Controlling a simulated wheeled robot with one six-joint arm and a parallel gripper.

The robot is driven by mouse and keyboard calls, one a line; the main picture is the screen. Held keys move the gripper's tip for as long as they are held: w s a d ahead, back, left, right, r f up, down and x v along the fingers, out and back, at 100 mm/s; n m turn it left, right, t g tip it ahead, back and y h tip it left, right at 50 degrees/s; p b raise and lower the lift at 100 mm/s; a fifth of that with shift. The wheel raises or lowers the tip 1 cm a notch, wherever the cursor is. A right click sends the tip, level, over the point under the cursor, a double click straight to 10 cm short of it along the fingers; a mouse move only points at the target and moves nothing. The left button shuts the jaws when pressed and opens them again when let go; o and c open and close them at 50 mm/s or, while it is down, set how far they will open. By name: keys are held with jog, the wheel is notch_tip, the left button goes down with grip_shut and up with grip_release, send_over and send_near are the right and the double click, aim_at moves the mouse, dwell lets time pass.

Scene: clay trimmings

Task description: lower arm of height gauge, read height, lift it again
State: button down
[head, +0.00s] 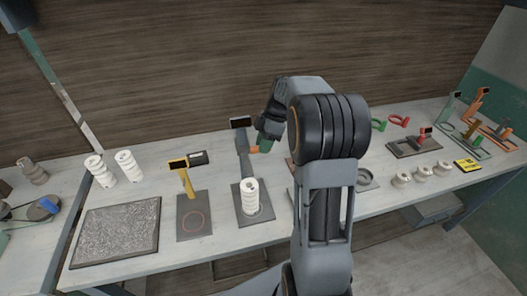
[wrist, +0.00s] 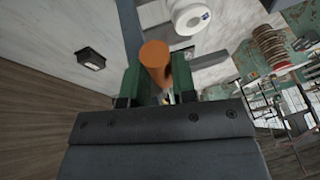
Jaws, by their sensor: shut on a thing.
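A height gauge with a grey post (head: 243,146) and a dark display (head: 240,122) on top stands near the middle of the bench. A white ribbed piece (head: 251,196) stands upright on its grey base plate (head: 240,215). My gripper (head: 264,144) is at the gauge's post, above and behind the white piece. In the wrist view, its green fingers (wrist: 155,85) are shut on an orange cylindrical handle (wrist: 155,56). The white piece's round top (wrist: 188,15) shows beyond the handle. The display's reading is not legible, and I cannot tell whether the gauge's arm touches the piece.
A yellow gauge (head: 188,181) and a textured slab (head: 115,232) stand to the left, with two white ribbed pieces (head: 129,166) behind. A small black box (head: 197,157) lies near the wall. My arm hides the middle.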

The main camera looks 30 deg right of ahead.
jog(key=shift+w+r+p, duration=0.1)
jog(key=shift+r+p, duration=0.4)
jog(key=shift+r, duration=1.35)
jog(key=c, duration=0.9)
grip_release()
jog(key=v, duration=1.3)
jog(key=shift+d+r, duration=0.2)
jog(key=shift+r, duration=0.15)
